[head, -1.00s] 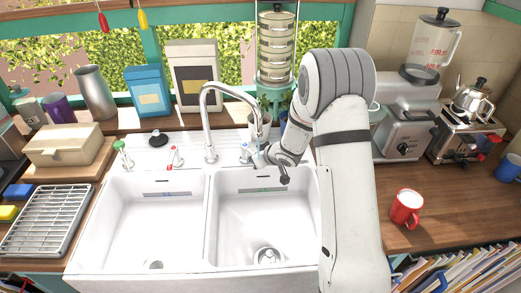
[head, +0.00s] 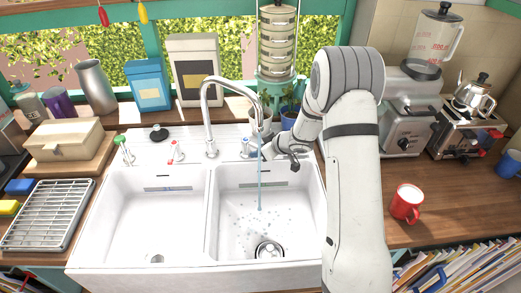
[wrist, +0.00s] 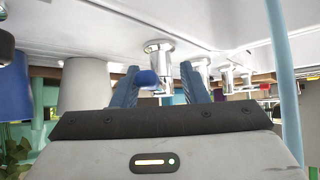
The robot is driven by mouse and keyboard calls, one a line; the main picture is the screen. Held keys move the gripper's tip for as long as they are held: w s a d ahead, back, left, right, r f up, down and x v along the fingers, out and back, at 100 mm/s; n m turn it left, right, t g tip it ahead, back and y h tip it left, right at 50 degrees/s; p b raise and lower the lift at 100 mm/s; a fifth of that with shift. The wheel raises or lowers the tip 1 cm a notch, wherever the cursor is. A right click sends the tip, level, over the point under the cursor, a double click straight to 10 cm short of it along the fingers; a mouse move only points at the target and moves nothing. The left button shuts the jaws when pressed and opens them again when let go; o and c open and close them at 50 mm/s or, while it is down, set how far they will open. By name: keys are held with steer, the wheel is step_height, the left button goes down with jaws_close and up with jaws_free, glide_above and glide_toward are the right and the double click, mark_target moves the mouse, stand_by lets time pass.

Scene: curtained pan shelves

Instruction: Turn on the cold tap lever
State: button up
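The cold tap (head: 245,147) with its blue mark stands behind the right basin, to the right of the tall chrome spout (head: 207,105). A stream of water (head: 260,185) runs from the spout into the right basin and also shows in the wrist view (wrist: 280,80). My gripper (head: 267,151) is just right of the cold tap. In the wrist view, my gripper's blue fingers (wrist: 159,77) are apart. The blue-tipped cold tap lever (wrist: 148,78) shows between them, close to the left finger; I cannot tell whether they touch.
Potted plants (head: 290,117) and a tiered container (head: 277,45) stand behind my gripper. A red mug (head: 407,204) is on the right counter. Both basins are otherwise clear.

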steer(key=shift+v, duration=0.9)
steer(key=v, duration=0.6)
stand_by(0.4)
